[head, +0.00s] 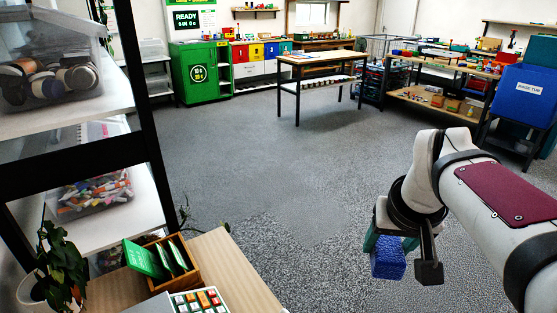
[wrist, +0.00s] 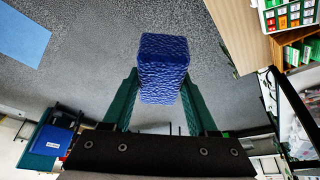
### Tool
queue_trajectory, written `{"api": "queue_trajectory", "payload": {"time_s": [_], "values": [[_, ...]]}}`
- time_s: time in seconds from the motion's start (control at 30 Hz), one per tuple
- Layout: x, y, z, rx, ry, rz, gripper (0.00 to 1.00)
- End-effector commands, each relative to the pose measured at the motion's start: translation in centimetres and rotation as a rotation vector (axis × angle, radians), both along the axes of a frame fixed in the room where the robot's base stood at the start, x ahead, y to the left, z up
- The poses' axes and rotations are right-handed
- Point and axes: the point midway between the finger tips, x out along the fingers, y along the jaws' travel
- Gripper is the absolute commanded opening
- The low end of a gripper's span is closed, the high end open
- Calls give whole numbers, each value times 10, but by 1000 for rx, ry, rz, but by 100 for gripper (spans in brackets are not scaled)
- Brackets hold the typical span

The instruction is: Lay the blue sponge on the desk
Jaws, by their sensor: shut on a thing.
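The blue sponge (head: 388,259) is a rough-textured block held in the air over the grey floor, at the lower right of the head view. My gripper (head: 398,250) is shut on it; the jaws partly cover it there. In the wrist view the sponge (wrist: 163,68) sits between the two green fingers of my gripper (wrist: 160,100), sticking out past their tips. A light wood desk (head: 236,270) shows at the bottom of the head view, left of the gripper and apart from it. The desk top (wrist: 236,30) is also at the upper right of the wrist view.
A wooden box with green cards (head: 178,262) and a tray of coloured pieces (head: 196,300) stand on the desk. A plant (head: 60,262) and a dark-framed shelf (head: 150,150) are at left. The desk's right part looks bare. Open floor lies beyond.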

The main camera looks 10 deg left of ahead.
Motion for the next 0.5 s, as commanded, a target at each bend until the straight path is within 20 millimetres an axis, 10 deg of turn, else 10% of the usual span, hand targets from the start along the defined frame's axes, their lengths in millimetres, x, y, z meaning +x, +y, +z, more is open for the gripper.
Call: {"api": "queue_trajectory", "payload": {"time_s": [0.27, 0.5], "values": [[26, 28, -31, 8, 17, 152, 14], [76, 109, -127, 25, 20, 530, 14]]}}
